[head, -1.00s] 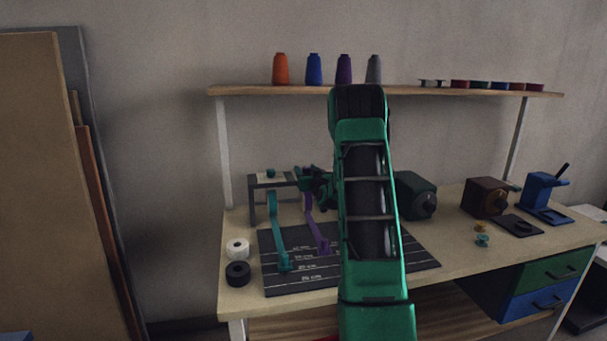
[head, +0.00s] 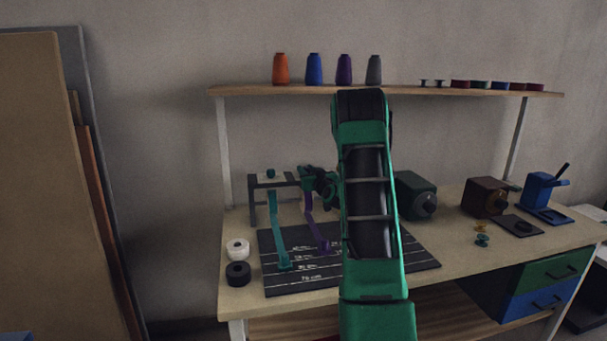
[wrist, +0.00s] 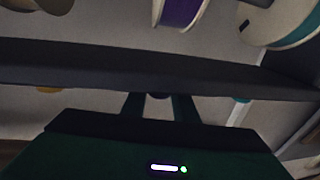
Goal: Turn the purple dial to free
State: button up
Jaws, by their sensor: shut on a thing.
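A dark frame (head: 252,205) stands at the back left of the table, with a teal dial (head: 270,174) on top. A purple ribbon (head: 310,225) and a teal ribbon (head: 276,230) run down from it onto the mat. My gripper (head: 304,173) is at the right part of the frame's top, where it covers the purple dial. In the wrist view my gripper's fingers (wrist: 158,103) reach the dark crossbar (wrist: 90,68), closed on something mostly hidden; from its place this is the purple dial. A purple ribbon roll (wrist: 180,10) shows beyond the bar.
A black marked mat (head: 420,262) lies under the ribbons, with white (head: 237,249) and black (head: 238,273) rolls to its left. A dark green box (head: 418,196) and a brown box (head: 484,197) stand right of my arm. A shelf (head: 430,91) with cones hangs above.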

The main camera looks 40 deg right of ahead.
jog(key=shift+a, duration=0.15)
jog(key=o, duration=1.1)
jog(key=shift+c, duration=0.2)
jog(key=v, duration=1)
jog(key=shift+s+a, duration=0.15)
jog(key=shift+s, duration=0.1)
